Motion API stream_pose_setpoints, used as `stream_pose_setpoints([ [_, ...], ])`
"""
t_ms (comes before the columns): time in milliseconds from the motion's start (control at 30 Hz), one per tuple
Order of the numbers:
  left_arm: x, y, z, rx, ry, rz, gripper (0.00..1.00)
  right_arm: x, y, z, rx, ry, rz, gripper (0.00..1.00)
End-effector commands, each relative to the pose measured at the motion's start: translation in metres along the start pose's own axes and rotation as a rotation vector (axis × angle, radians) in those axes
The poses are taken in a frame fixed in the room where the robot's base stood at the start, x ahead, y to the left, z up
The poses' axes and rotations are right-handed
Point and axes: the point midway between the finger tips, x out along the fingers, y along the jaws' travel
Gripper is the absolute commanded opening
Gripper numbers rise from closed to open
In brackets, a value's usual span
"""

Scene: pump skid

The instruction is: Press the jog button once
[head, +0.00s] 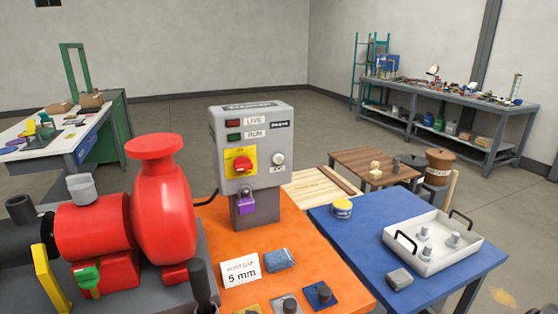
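The grey control box (252,150) stands on a post at the back of the orange table. The jog button (278,159) is a pale round button on the right of its front face, with a small label below that seems to read JOG. A red rotary switch (241,164) on a yellow plate sits to its left. A red lamp marked LIVE (233,122) and a green lamp marked RUN (234,136) are above. A purple padlock (245,201) hangs below the switch. Nothing covers the button. Neither of my grippers is in view.
A red pump (163,215) stands left of the box. The orange table (326,262) holds a card reading 5 mm (240,269), a blue cloth-like item (281,259) and small blocks. A blue table (350,245) with a white tray (432,262) is right. Space before the button looks clear.

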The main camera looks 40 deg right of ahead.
Motion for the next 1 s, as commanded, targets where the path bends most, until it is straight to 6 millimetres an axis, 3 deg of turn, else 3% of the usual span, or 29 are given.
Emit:
stream_pose_setpoints([
  [67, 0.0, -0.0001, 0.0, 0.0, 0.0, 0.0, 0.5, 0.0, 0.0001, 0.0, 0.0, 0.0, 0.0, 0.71],
  [700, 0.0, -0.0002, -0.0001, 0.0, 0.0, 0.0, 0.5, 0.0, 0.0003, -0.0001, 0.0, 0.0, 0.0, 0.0],
  [1000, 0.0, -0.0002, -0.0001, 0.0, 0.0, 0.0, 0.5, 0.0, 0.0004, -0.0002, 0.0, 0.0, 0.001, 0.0],
])
